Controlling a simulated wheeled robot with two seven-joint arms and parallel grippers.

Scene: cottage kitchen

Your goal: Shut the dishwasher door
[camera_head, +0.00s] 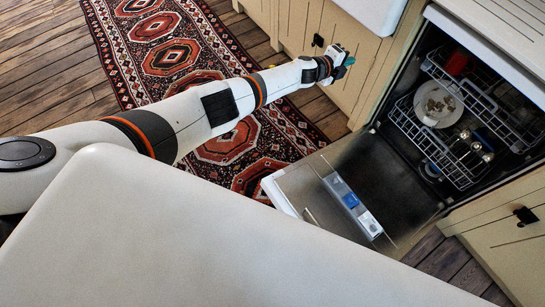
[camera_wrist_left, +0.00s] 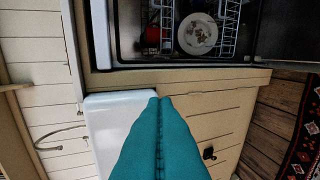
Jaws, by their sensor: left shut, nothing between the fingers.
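The dishwasher door (camera_head: 304,186) hangs open, lowered out over the floor, with a dispenser with blue and white parts on its inner face. The dishwasher (camera_head: 398,112) stands open at the right, its racks showing; in the left wrist view its opening is at the top, with the door (camera_wrist_left: 283,35) at the top right. My left gripper (camera_head: 347,61) is beside the cabinet front, left of the dishwasher and apart from the door. Its teal fingers (camera_wrist_left: 159,100) are shut and empty. My right gripper is not in view.
A white plate (camera_head: 438,104) and a red item (camera_head: 457,62) sit in the racks. A patterned rug (camera_head: 165,55) covers the wooden floor. Cream cabinets (camera_head: 325,30) adjoin the dishwasher. A large pale surface (camera_head: 190,245) fills the lower left.

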